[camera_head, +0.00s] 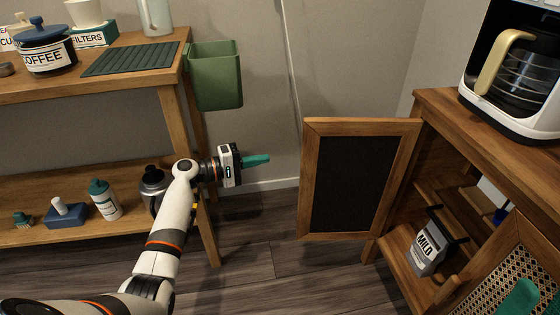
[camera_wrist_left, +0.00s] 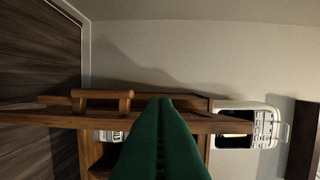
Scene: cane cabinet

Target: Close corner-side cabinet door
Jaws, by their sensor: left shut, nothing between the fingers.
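The wooden cabinet (camera_head: 478,128) stands at the right in the head view. Its far door (camera_head: 355,182), nearest the room corner, is swung wide open, with a wood frame and dark panel. My left gripper (camera_head: 258,160) is shut and empty, in the air left of the door's free edge, with a gap between. In the left wrist view its green fingers (camera_wrist_left: 160,135) are together, overlapping the edge-on door; a wooden handle (camera_wrist_left: 102,97) shows left of them. My right gripper (camera_head: 520,298) shows only as green fingers at the lower right corner, partly cut off.
A cane-panelled door (camera_head: 508,272) is at the cabinet's near side. A milk bag (camera_head: 430,245) stands inside on a shelf. A coffee maker (camera_head: 512,68) stands on top. A wooden shelf unit (camera_head: 178,110) with a green bin (camera_head: 215,78) is at the left. Floor between is clear.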

